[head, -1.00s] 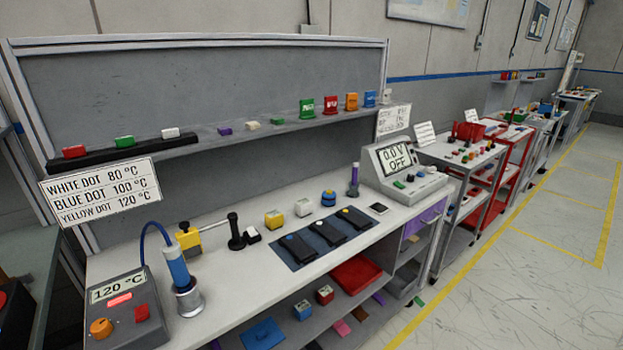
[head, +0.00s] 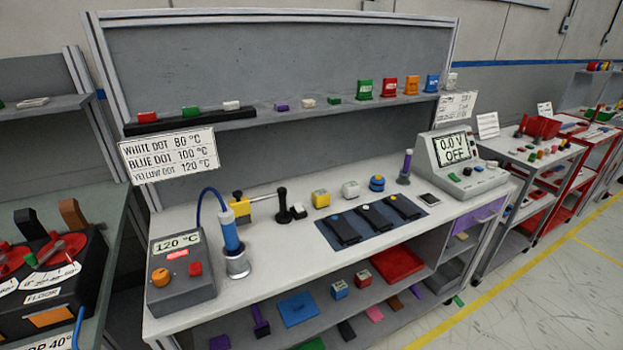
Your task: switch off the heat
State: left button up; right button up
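The grey heat station (head: 182,272) stands at the left front of the workbench. Its display (head: 177,244) reads 120 °C. Below the display a red bar (head: 178,254) glows. An orange knob (head: 160,277) is on the left of its face and a red button (head: 195,268) on the right. A blue-handled tool (head: 231,232), joined to the station by a blue cable, stands upright in a metal holder (head: 238,264) beside it. Neither of my grippers is in view.
A sign (head: 170,153) lists white dot 80, blue dot 100 and yellow dot 120 °C. A dark mat (head: 358,238) with three black devices lies mid-bench. A meter (head: 459,162) reads 0.0 V OFF. Another bench with a black and red unit (head: 50,270) stands at left.

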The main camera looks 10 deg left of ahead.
aim_at(196, 269)
jog(key=u, duration=1.4)
jog(key=j, duration=0.2)
jog(key=k+u, duration=0.05)
